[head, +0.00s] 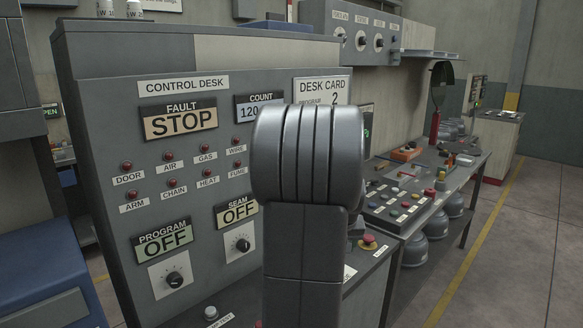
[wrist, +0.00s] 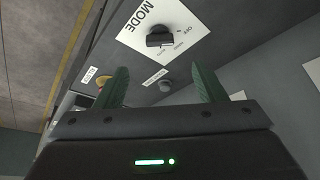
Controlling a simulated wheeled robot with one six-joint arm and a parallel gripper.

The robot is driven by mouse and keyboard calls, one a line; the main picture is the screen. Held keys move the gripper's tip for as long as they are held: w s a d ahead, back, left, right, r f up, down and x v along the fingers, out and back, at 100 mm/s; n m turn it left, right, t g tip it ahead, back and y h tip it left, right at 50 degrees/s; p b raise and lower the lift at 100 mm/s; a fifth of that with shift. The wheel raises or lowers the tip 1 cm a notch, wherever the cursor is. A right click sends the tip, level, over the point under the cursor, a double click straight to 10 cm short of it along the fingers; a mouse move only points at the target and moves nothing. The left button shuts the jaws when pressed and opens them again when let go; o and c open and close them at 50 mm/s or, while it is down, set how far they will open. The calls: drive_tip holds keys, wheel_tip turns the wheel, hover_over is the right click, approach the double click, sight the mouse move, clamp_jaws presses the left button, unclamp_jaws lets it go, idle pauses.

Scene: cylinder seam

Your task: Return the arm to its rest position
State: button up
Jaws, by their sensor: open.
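My gripper (wrist: 162,84) shows in the wrist view, with its two green fingers spread apart and nothing held between them. Beyond the fingers is a grey desk panel with a black MODE knob (wrist: 160,39) on a white plate. In the head view my own grey arm link stands upright in the middle and hides part of the control desk (head: 110,92). My gripper does not show in that view.
The desk carries a STOP display (head: 179,121), a PROGRAM knob (head: 174,279) and a SEAM knob (head: 243,244). A red emergency button (head: 368,240) is just right of my arm. A workbench (head: 468,172) with buttons stands behind. Open floor (head: 530,240) lies at the right.

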drive_tip(key=p+x, duration=0.1)
drive_tip(key=x, duration=0.9)
drive_tip(key=shift+a+r+m, duration=0.1)
drive_tip(key=shift+r+m, duration=0.05)
drive_tip(key=shift+m, duration=0.55)
drive_tip(key=shift+a+m+h+b, duration=0.1)
drive_tip(key=shift+m+h+b, duration=0.75)
drive_tip(key=shift+m, duration=1.15)
drive_tip(key=shift+w+a+m+g+h, duration=0.1)
drive_tip(key=shift+m+g+h, duration=0.25)
drive_tip(key=shift+m, duration=0.6)
drive_tip(key=shift+m+g+h, duration=0.25)
drive_tip(key=shift+m+h, duration=0.15)
drive_tip(key=shift+m, duration=0.55)
drive_tip(key=v, duration=0.7)
drive_tip(key=shift+r, duration=0.1)
